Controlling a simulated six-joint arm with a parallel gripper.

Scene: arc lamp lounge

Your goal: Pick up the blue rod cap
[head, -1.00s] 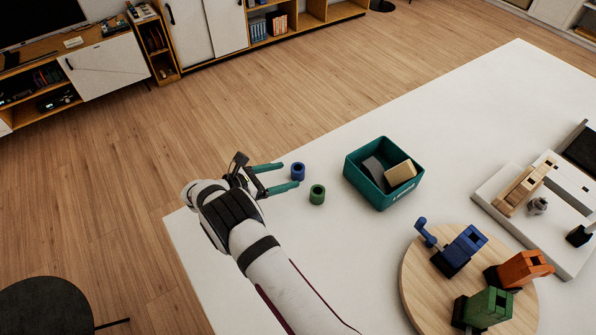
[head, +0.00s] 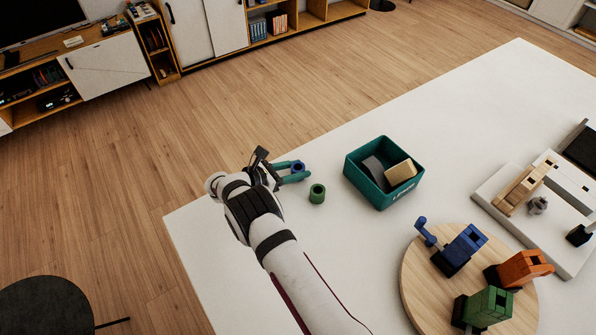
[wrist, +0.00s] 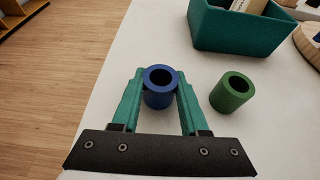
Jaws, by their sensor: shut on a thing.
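The blue rod cap (head: 298,167) is a short, upright hollow cylinder near the left edge of the white table. In the wrist view the blue rod cap (wrist: 159,88) sits between the two teal fingers near their tips. My gripper (head: 296,172) is shut on it, with one finger on each side; it also shows in the wrist view (wrist: 160,92). The cap appears to be at table level. The fingers hide parts of its sides.
A green hollow cylinder (head: 317,194) stands just right of my gripper. A teal bin (head: 370,193) holding blocks stands further right. A round wooden board (head: 416,285) carries blue, orange and green models. Table space (head: 330,250) in front is clear.

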